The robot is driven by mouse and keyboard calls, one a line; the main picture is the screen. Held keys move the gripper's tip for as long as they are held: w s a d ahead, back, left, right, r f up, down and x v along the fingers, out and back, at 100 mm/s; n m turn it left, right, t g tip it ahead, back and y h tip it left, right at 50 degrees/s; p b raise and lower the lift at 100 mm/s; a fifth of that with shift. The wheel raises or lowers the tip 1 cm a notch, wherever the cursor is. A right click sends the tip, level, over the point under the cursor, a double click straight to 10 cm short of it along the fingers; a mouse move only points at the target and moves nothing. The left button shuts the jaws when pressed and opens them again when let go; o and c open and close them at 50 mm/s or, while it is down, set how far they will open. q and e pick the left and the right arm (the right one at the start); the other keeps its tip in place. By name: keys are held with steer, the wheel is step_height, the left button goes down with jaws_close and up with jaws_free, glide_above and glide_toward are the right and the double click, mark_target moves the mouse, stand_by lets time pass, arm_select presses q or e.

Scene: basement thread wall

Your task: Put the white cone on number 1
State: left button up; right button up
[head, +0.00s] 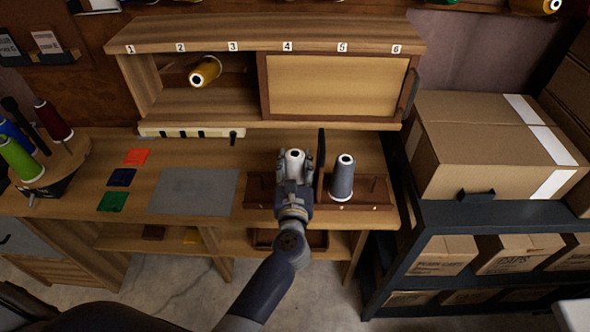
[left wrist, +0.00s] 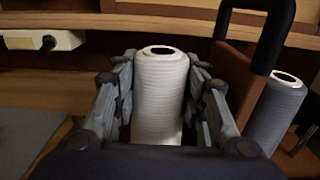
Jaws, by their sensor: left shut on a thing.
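The white cone (head: 294,160) is upright between the fingers of my left gripper (head: 294,172), which is shut on it. In the left wrist view the white cone (left wrist: 160,95) stands between both fingers (left wrist: 160,105). It is over the dark wooden peg rack (head: 258,191); its base is hidden, so I cannot tell whether it touches the rack. The number 1 label (head: 130,49) is at the far left of the shelf's top edge, above an open, empty-looking left end. My right gripper is not in view.
A grey cone (head: 342,178) stands on the rack, right of a dark upright divider (head: 320,165). A yellow cone (head: 205,72) lies in the shelf below numbers 2 and 3. A sliding panel (head: 335,88) covers 4 to 6. A power strip (head: 190,132) lies below the shelf.

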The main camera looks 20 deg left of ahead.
arm_select(q)
steer(key=shift+w+f, duration=0.1)
steer(key=shift+f, duration=0.55)
steer(key=shift+f+b, duration=0.2)
steer(key=shift+b, duration=0.1)
steer(key=o, duration=0.9)
steer(key=shift+r, duration=0.15)
